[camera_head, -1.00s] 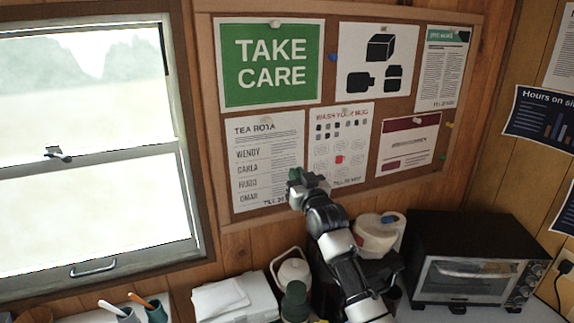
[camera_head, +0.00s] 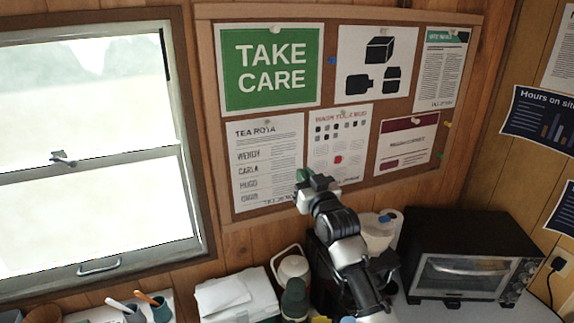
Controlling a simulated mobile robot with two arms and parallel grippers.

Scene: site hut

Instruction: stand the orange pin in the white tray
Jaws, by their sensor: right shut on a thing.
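My right gripper (camera_head: 308,181) is raised in front of the notice board, near the lower right corner of the tea rota sheet. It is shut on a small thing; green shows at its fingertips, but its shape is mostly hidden. I make out no orange pin there. An orange stick (camera_head: 147,298) leans in a teal cup (camera_head: 160,311) at the bottom left; I cannot tell whether it is the pin. A white surface (camera_head: 97,313) shows beside the cups, cut off by the frame, and I cannot tell whether it is the white tray. My left gripper is not in view.
The notice board (camera_head: 282,212) holds several sheets and pins. Below it stand a white-lidded pot (camera_head: 292,267), a dark green bottle (camera_head: 295,300), folded white cloths (camera_head: 222,295) and a white paper roll (camera_head: 377,233). A black toaster oven (camera_head: 470,238) stands at the right.

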